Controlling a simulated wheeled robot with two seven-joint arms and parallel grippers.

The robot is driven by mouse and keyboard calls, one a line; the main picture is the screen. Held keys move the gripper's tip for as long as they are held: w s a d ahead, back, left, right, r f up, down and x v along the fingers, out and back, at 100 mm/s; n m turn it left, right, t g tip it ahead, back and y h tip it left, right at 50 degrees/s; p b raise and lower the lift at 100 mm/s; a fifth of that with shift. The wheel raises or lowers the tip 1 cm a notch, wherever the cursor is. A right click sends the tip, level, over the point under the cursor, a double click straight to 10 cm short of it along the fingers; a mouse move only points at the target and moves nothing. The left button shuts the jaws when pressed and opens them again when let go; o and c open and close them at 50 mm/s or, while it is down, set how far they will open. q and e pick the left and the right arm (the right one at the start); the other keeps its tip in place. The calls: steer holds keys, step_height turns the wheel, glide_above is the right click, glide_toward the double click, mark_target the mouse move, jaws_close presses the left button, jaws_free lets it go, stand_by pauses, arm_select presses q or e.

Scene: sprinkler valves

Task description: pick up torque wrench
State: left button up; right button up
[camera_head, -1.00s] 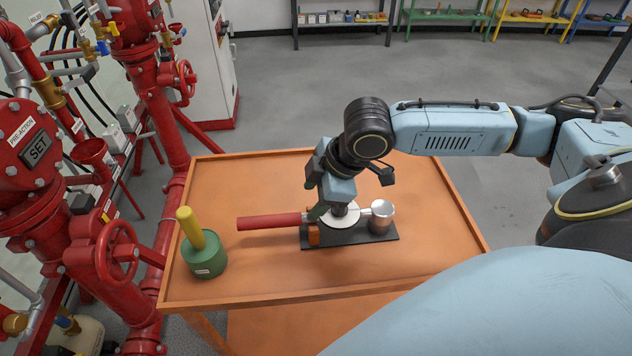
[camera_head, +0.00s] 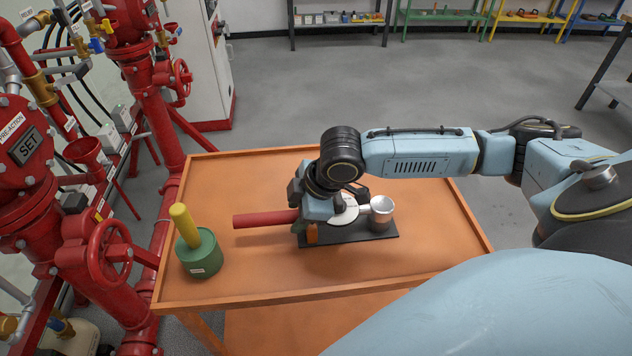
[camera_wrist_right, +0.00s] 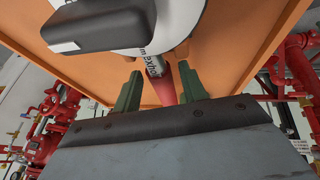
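The torque wrench has a red handle (camera_head: 264,220) pointing left, a round white dial part (camera_head: 346,212) and a metal cup-shaped end (camera_head: 381,210). It lies on a black base (camera_head: 362,235) with an orange support (camera_head: 311,234) on the table. My right gripper (camera_head: 314,214) is over the wrench where the handle meets the dial part, hiding that stretch. In the right wrist view, the two green fingers (camera_wrist_right: 159,88) are open, with the red handle and labelled metal shaft (camera_wrist_right: 152,63) between them and gaps on both sides. My left gripper is not in view.
A green cylinder with a yellow handle (camera_head: 199,246) stands at the left of the orange table (camera_head: 440,250), near the wrench handle's end. Red pipes and valves (camera_head: 106,250) stand left of the table. The table's back area is clear.

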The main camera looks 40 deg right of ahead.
jaws_close()
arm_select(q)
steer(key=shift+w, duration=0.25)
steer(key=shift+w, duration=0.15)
arm_select(e)
steer(key=shift+r, duration=0.1)
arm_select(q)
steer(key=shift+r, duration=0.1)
arm_select(e)
step_height(320, 180, up, 9)
steer(key=shift+w+f+p, duration=0.1)
steer(key=shift+p, duration=1.05)
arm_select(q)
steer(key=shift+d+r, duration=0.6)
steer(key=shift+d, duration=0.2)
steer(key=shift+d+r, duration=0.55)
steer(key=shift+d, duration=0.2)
arm_select(e)
steer(key=shift+r, duration=0.6)
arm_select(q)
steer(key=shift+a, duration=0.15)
